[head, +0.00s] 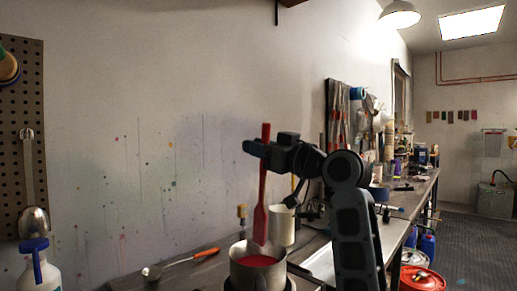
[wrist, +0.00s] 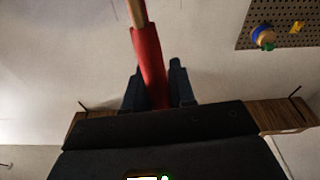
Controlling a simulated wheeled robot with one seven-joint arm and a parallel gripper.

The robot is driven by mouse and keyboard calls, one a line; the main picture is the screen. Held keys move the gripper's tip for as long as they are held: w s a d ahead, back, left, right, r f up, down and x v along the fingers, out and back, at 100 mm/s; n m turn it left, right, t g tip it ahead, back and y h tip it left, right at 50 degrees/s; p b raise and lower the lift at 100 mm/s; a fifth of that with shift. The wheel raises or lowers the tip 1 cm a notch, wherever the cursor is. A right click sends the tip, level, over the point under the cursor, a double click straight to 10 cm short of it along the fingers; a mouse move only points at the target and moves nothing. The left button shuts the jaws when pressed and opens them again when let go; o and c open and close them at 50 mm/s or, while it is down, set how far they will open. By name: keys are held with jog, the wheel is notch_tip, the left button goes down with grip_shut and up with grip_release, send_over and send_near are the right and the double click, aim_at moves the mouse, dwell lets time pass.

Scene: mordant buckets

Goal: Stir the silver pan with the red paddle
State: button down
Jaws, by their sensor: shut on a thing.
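The red paddle (head: 262,190) hangs upright from my gripper (head: 256,148), which is shut on its upper part. The paddle's wide lower end is at the mouth of the silver pan (head: 243,274); whether its tip touches the red liquid (head: 258,261) inside is hard to tell. In the wrist view the red paddle (wrist: 147,55) runs up between the two dark fingers of my gripper (wrist: 158,88). The pan is not visible in the wrist view.
A pale pot (head: 282,228) stands right behind the pan. A ladle with an orange handle (head: 190,257) lies on the bench to the left. A blue-capped white bottle (head: 40,270) stands at far left. A white tray (head: 322,263) lies right of the pan.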

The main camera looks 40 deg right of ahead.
notch_tip(320, 180, up, 10)
jog(key=p, duration=0.7)
jog(key=shift+r, duration=0.25)
